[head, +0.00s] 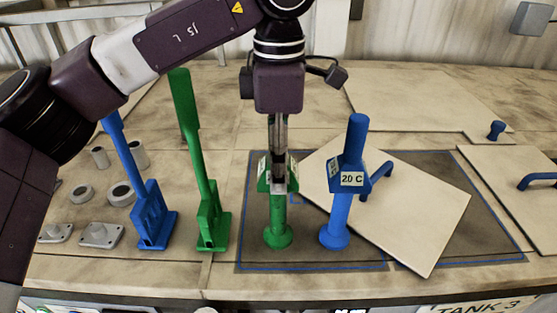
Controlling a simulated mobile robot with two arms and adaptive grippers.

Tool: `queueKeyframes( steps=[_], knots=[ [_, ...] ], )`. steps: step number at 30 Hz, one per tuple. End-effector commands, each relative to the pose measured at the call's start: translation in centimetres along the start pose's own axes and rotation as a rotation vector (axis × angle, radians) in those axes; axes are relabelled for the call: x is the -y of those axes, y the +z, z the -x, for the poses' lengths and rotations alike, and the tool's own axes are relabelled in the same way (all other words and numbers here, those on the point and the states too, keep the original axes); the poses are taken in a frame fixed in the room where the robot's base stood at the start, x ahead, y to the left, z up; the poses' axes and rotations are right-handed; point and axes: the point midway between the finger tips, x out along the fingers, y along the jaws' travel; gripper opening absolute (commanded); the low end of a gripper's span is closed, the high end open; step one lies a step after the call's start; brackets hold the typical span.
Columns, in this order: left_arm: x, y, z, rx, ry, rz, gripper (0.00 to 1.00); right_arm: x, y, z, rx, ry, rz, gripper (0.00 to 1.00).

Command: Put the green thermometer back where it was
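The green thermometer (278,217) stands upright on its round foot on the dark grey, blue-outlined area in the middle of the table. Its collar carries a label partly covered by my gripper, and I cannot read it. My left gripper (279,186) comes down from above onto the collar, with its fingers seen edge-on and overlapping the collar and upper stem. The gap between the fingers is hidden, so I cannot tell whether they are closed on it. My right gripper is not in view.
A blue thermometer (337,212) marked "20 C" stands just right of the green one. A pale lid (420,215) with a blue handle lies askew behind it. Green (205,190) and blue (152,222) upright tools stand to the left, with small grey parts beyond. Another lid (515,170) lies at right.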

Motion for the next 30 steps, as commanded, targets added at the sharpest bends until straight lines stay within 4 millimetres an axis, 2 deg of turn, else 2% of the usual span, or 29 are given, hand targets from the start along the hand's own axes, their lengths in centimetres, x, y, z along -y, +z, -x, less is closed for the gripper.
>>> queueKeyframes(
  steps=[1, 5, 13, 17, 22, 30],
  knots=[
    [0.0, 0.0, -0.1, 0.0, 0.0, 0.0, 0.52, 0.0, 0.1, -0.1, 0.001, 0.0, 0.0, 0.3],
    [0.0, 0.0, -0.1, 0.0, -0.001, 0.0, 0.66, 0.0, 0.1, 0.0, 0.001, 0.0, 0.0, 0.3],
    [0.0, 0.0, 0.0, 0.0, -0.001, 0.0, 0.66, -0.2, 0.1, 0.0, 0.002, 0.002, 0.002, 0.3],
    [-0.1, 0.0, 0.7, 0.001, 0.001, 0.001, 0.66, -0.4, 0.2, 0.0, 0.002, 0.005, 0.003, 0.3],
    [0.0, 0.1, 3.8, 0.001, 0.004, 0.002, 0.66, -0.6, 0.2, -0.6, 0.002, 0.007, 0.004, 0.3],
    [-0.1, 0.0, 9.4, -0.001, 0.004, 0.003, 0.66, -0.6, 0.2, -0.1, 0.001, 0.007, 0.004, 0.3]
  ],
)
